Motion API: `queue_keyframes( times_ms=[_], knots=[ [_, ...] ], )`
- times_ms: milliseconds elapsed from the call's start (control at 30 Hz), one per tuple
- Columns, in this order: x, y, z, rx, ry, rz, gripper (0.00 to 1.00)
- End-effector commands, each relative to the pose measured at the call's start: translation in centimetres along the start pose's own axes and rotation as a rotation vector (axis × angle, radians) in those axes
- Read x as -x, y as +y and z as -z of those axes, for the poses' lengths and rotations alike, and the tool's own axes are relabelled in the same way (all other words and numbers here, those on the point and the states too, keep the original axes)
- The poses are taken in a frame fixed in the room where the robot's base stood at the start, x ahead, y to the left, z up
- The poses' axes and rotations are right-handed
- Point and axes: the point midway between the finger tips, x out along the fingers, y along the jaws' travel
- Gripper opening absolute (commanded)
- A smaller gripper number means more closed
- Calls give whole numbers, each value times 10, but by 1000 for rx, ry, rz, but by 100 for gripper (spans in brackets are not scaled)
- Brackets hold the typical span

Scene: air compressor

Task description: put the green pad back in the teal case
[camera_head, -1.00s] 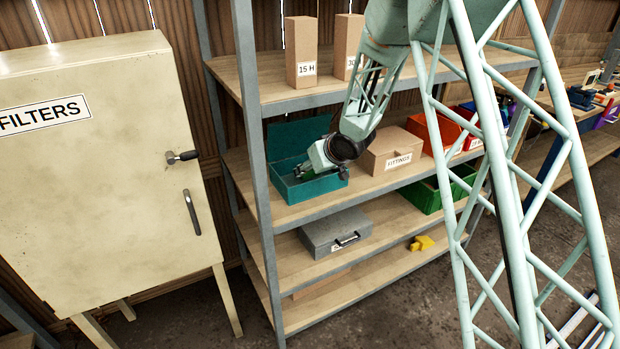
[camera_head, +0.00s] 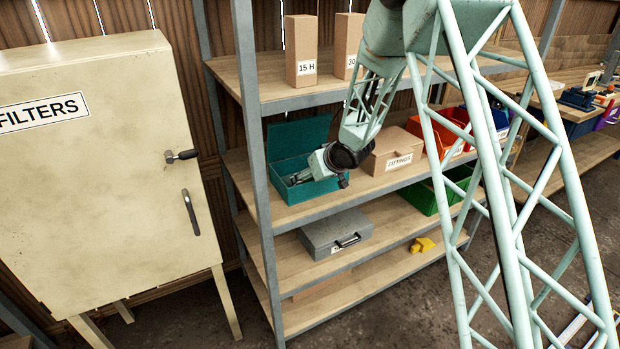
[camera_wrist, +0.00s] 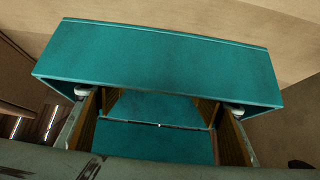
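The teal case (camera_head: 320,192) stands open on the middle shelf, its lid (camera_head: 298,142) raised at the back. My gripper (camera_head: 320,181) is at the case's opening, with one finger over the inside and the other near the front right edge. In the wrist view, my gripper (camera_wrist: 160,108) has its fingers wide apart, and I see no distinct object held between them. The case's teal wall (camera_wrist: 160,62) fills the upper part of that view. I cannot make out the green pad; part of the case's inside is hidden by my gripper.
A cardboard fittings box (camera_head: 392,152) stands close to the right of the case. A shelf post (camera_head: 252,150) rises at the left, beside the filters cabinet (camera_head: 100,180).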

Motion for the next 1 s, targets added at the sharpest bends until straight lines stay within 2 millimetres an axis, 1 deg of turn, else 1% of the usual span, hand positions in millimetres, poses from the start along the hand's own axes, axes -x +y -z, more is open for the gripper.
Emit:
queue_keyframes(
  times_ms=[367,567,767,1000],
  knots=[
    [1,0,1,0,0,0,58],
    [9,0,3,0,0,0,58],
    [29,1,4,0,1,-1,58],
    [60,0,4,0,0,-1,58]
  ],
)
